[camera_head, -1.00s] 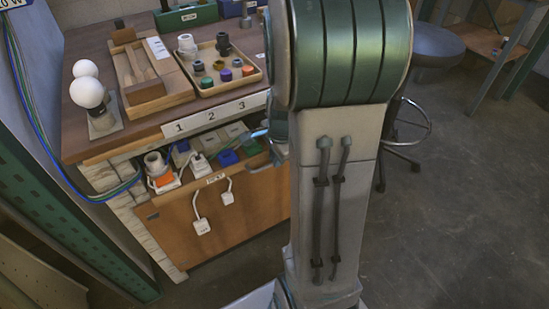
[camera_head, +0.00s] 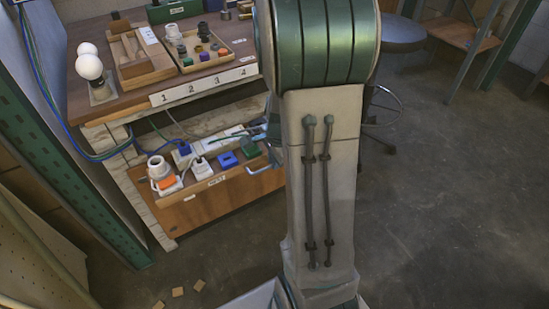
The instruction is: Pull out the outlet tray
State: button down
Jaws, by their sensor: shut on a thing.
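The outlet tray (camera_head: 196,205) is a wooden drawer with a small label on its front, under the workbench top. It stands out from under the bench edge, with its inside open to view. It holds a white round socket piece (camera_head: 159,167), an orange plug (camera_head: 166,183), white adapters (camera_head: 200,168) and blue blocks (camera_head: 227,159). A pale handle (camera_head: 264,168) shows at its right end. Only a small part of my gripper (camera_head: 275,153) shows at that handle, shut on it; my arm hides the fingertips.
The bench top (camera_head: 125,92) holds white bulbs (camera_head: 89,66), a wooden box (camera_head: 141,66) and a tray of small parts (camera_head: 238,56). Cables run down the left. Small wooden blocks (camera_head: 178,291) lie on the floor. A stool (camera_head: 400,33) stands at right; floor there is clear.

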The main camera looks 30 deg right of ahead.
dwell(0.3)
jog(key=c, duration=1.5)
grip_release()
jog(key=shift+r, duration=0.1)
notch_tip(320, 180, up, 14)
jog(key=s+p, duration=0.2)
jog(key=p, duration=0.3)
jog(key=shift+s+f, duration=0.25)
jog(key=s+a+r+n+p, duration=0.3)
jog(key=a+r+n+p, duration=0.1)
jog(key=r, duration=0.4)
jog(key=s+a+r+n+p, duration=0.4)
jog(key=r+n+p, duration=0.3)
jog(key=r+p, duration=0.2)
jog(key=s+a+r+n+p, duration=0.4)
jog(key=a+r+n+p, duration=0.1)
jog(key=r, duration=0.4)
jog(key=shift+n+t+p, duration=0.3)
jog(key=shift+n+p, duration=0.4)
jog(key=shift+p, duration=0.55)
